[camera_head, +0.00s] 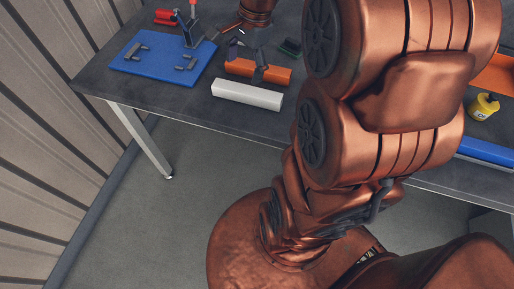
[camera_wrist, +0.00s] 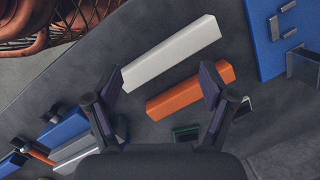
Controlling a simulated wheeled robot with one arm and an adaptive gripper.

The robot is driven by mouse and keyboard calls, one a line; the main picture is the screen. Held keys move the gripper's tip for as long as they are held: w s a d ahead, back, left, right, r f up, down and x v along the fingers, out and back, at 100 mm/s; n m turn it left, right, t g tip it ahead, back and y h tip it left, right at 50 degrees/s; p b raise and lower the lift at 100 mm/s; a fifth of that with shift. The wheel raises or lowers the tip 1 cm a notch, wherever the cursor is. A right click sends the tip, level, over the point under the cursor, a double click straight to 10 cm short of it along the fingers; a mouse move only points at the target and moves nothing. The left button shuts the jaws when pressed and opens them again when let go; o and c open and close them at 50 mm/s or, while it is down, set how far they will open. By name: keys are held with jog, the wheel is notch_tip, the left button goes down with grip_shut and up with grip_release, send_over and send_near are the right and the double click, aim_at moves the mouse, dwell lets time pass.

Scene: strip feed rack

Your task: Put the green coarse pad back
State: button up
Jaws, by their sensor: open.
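The green coarse pad is most likely the small dark block with green edges (camera_head: 290,47) lying on the table behind the orange bar. I cannot make out a place marked for the pad.
A white bar (camera_head: 247,95) and an orange bar (camera_head: 258,73) lie near the front table edge. A blue board (camera_head: 150,67) with grey fixtures and a red-handled clamp lies left. A yellow pot (camera_head: 483,107) and a blue strip (camera_head: 487,151) are right. My arm hides the table's middle.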

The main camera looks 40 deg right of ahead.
jog(key=s+a+f+n+g+h, duration=0.1)
jog(key=s+a+n, duration=0.4)
jog(key=s+n, duration=0.3)
jog(key=s+a+f+n+g+h, duration=0.1)
jog(key=s+a+f+n, duration=0.1)
jog(key=s+a+n, duration=0.4)
jog(key=s+n, duration=0.2)
jog(key=s, duration=0.3)
jog(key=shift+s+f+n+g, duration=0.15)
jog(key=shift+s+n+g, duration=0.05)
jog(key=shift+n+g, duration=0.2)
jog(key=shift+r+p, duration=0.6)
